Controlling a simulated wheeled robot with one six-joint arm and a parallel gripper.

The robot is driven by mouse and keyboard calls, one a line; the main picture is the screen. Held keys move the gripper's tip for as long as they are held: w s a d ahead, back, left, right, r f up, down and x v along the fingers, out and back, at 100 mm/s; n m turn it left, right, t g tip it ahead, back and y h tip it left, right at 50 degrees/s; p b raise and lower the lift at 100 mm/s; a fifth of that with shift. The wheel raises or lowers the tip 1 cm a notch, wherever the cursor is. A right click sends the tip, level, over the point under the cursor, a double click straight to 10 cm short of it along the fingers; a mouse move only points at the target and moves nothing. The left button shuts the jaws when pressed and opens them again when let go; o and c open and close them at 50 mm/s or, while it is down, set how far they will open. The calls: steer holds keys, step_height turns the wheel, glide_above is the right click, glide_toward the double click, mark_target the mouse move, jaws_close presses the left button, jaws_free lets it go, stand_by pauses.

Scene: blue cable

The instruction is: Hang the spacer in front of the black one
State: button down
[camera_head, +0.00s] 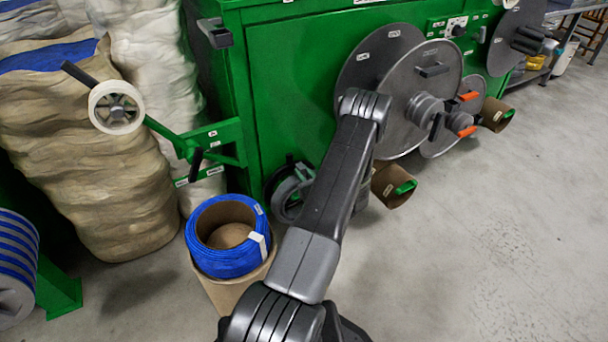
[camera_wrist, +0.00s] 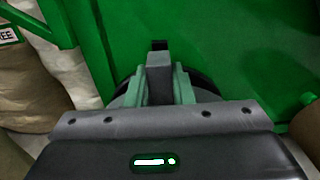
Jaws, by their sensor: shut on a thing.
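A grey round spacer (camera_head: 292,196) shows low against the green machine in the head view, just left of my forearm. A black round one (camera_head: 271,183) shows directly behind it; I cannot tell whether the two touch. In the wrist view my gripper (camera_wrist: 159,78) has its two greenish fingers shut on a grey upright part of the spacer (camera_wrist: 159,66). Dark curved edges (camera_wrist: 203,94) show on both sides behind the fingers. What the spacer hangs on is hidden.
The green machine (camera_head: 285,70) with large grey discs (camera_head: 435,75) stands behind. A blue cable coil (camera_head: 228,262) sits on a brown cardboard tube at lower left. A green bracket (camera_head: 215,140) with a white reel (camera_head: 117,107) juts out left. Floor (camera_head: 500,240) at right is clear.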

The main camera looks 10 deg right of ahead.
mark_target(301, 167)
steer(key=shift+b+x, duration=0.4)
steer(key=shift+x, duration=0.55)
stand_by(0.8)
steer(key=shift+f+b, duration=0.5)
steer(key=shift+b, duration=0.15)
stand_by(0.7)
steer(key=shift+c, duration=2)
jaws_free()
steer(key=shift+r+p, duration=0.85)
steer(key=shift+r, duration=1.65)
steer(key=shift+s+d, duration=0.1)
steer(key=shift+s, duration=0.1)
